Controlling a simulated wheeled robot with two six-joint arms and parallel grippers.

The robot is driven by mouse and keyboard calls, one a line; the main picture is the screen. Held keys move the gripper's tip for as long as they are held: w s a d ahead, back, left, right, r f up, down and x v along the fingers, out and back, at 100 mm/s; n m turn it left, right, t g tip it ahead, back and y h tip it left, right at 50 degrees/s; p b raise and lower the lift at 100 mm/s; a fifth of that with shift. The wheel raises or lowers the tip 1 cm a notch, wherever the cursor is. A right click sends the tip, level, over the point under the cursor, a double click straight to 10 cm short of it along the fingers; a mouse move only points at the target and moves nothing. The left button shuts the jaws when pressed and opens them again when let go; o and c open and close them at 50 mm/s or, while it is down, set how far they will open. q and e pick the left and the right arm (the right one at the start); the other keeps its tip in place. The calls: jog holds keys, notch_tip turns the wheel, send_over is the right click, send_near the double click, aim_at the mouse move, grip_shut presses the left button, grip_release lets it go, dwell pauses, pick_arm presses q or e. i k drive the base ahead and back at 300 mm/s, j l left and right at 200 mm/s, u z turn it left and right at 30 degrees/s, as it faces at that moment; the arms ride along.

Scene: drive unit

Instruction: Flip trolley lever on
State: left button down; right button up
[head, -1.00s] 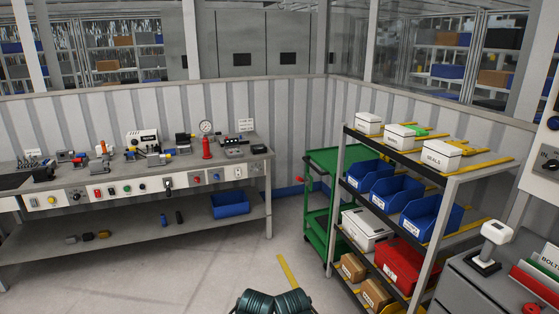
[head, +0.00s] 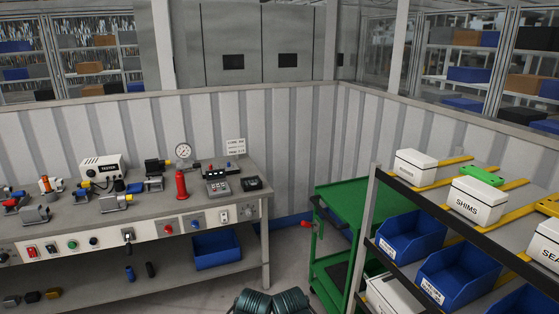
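The green trolley (head: 350,200) stands on the floor between the workbench and the shelf rack. A small red knob (head: 306,224), apparently the lever's end, sticks out at the trolley's left side. A dark piece (head: 317,202) sits on the trolley's post above it. I cannot tell the lever's position clearly at this size. The trolley's right part is hidden behind the rack. Neither of my grippers shows in the head view; only dark teal parts of my own body show at the bottom middle.
The workbench (head: 150,216) with a tester (head: 102,168) and a red bottle (head: 181,184) stands on the left. The rack (head: 366,240) with white boxes and blue bins (head: 411,236) is close on the right. A little floor shows between bench and trolley.

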aim_at(305, 225)
jog(key=i, duration=2.15)
jog(key=z, duration=0.55)
